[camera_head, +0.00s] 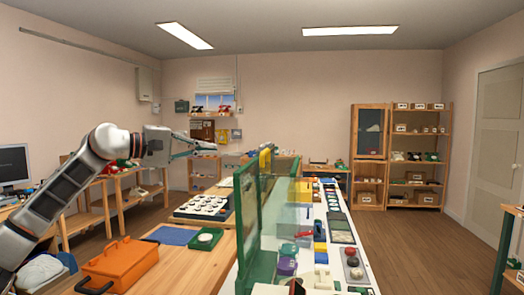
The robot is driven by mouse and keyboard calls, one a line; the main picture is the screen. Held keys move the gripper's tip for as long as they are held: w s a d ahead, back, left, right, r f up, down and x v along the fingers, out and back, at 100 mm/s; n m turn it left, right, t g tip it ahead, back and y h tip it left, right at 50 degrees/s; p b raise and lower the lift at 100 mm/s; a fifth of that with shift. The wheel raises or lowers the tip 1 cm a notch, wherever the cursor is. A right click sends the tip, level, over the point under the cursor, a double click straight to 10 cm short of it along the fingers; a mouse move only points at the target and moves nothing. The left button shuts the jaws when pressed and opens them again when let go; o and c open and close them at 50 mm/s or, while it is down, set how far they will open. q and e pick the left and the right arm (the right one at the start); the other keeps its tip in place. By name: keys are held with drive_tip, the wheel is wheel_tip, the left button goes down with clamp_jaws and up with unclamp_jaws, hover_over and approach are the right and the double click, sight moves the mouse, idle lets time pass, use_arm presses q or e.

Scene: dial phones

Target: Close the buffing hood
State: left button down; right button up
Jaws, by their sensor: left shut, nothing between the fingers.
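A green-framed clear panel (246,215) stands upright along the middle of the benches; it looks like part of the buffing hood, but I cannot tell its exact shape. My left arm comes in from the left, and my left gripper (205,147) is in the air above and left of the panel, apart from it. The left gripper is shut and empty, its fingers pointing right. My right gripper is not in view.
On the wooden bench are an orange box (120,262), a blue mat (171,236), a green tray with a white disc (205,238) and a board of round parts (203,206). A white bench (318,232) right of the panel is crowded. Floor is clear further right.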

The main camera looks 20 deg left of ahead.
use_arm(q)
drive_tip(key=p, duration=0.3)
hover_over(252, 165)
drive_tip(key=s+a, duration=0.1)
drive_tip(key=a, duration=0.3)
drive_tip(key=shift+w+d+f, duration=0.15)
drive_tip(key=shift+d+f, duration=0.15)
drive_tip(key=shift+d, duration=0.25)
drive_tip(key=shift+w+d+f, duration=0.15)
drive_tip(key=shift+d+f, duration=0.1)
drive_tip(key=shift+d, duration=0.3)
drive_tip(key=shift+w+d+f, duration=0.1)
drive_tip(key=shift+w+d, duration=0.05)
drive_tip(key=shift+d, duration=0.5)
drive_tip(key=shift+w+d+f, duration=0.1)
drive_tip(key=shift+d, duration=0.05)
